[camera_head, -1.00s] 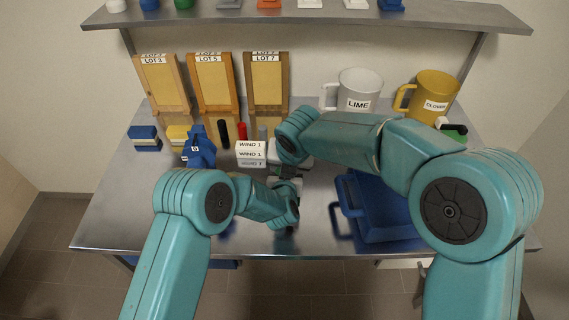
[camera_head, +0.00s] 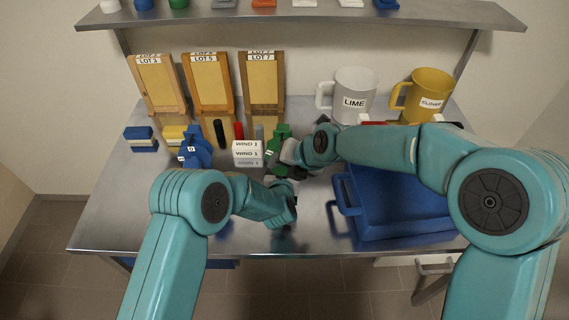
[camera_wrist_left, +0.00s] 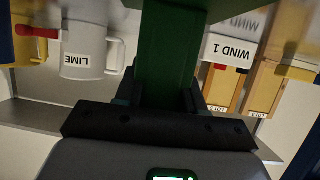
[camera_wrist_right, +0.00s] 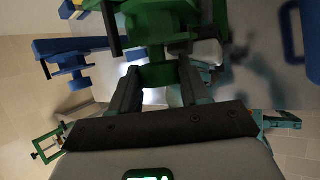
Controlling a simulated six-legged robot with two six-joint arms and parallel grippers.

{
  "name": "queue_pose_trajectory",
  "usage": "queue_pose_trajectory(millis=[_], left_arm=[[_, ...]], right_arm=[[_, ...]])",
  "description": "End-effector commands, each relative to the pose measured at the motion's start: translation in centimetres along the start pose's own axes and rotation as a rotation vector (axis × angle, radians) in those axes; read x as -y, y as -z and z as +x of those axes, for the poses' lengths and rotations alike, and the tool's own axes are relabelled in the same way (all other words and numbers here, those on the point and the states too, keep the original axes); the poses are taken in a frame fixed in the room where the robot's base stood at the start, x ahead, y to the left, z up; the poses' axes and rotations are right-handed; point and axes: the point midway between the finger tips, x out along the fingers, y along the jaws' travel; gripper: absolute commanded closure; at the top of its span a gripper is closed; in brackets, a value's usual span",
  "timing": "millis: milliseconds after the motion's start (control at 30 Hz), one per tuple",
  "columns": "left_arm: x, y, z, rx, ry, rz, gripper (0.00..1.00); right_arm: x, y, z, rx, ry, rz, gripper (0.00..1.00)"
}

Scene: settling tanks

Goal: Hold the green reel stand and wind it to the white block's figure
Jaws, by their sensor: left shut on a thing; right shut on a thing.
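The green reel stand (camera_head: 279,136) stands in the middle of the table, just right of the white block (camera_head: 247,148), partly hidden by my right wrist. The block's front reads "WIND 1" on its upper faces; the lowest line is blurred. Its "WIND 1" face also shows upside down in the left wrist view (camera_wrist_left: 228,52). My left gripper (camera_wrist_left: 160,95) is shut on an upright green part of the stand (camera_wrist_left: 168,45). My right gripper (camera_wrist_right: 157,88) is shut on a short round green part of the stand (camera_wrist_right: 160,20); I cannot tell if it is the crank.
A blue reel stand (camera_head: 194,150) stands left of the block. A blue tray (camera_head: 400,222) lies at the right. A white LIME mug (camera_head: 352,92), a yellow CLOVER mug (camera_head: 425,92) and wooden lot boards (camera_head: 208,82) line the back. The front left table is clear.

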Motion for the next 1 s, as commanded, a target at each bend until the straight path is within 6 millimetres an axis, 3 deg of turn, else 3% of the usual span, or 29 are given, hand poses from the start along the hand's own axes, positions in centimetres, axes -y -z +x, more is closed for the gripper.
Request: queue_pose_trajectory(millis=[167, 200, 233, 267, 633, 1000], left_arm=[[0.0, 0.1, 0.0, -0.001, 0.0, 0.0, 1.0], [0.0, 0.1, 0.0, -0.001, 0.0, 0.0, 1.0], [0.0, 0.1, 0.0, -0.001, 0.0, 0.0, 1.0], [0.0, 0.1, 0.0, -0.001, 0.0, 0.0, 1.0], [0.0, 0.0, 0.0, -0.001, 0.0, -0.001, 1.0], [0.0, 0.0, 0.0, 0.0, 0.001, -0.001, 1.0]], right_arm=[[0.0, 0.2, 0.1, -0.005, 0.001, 0.0, 0.84], [0.0, 0.2, 0.0, -0.005, 0.001, 0.0, 0.41], [0.0, 0.1, 0.0, -0.005, 0.001, 0.0, 0.31], [0.0, 0.1, 0.0, -0.004, 0.001, 0.0, 0.29], [0.0, -0.1, -0.9, 0.002, 0.0, 0.001, 0.29], [0.0, -0.1, -8.8, 0.002, -0.001, 0.001, 0.29]])
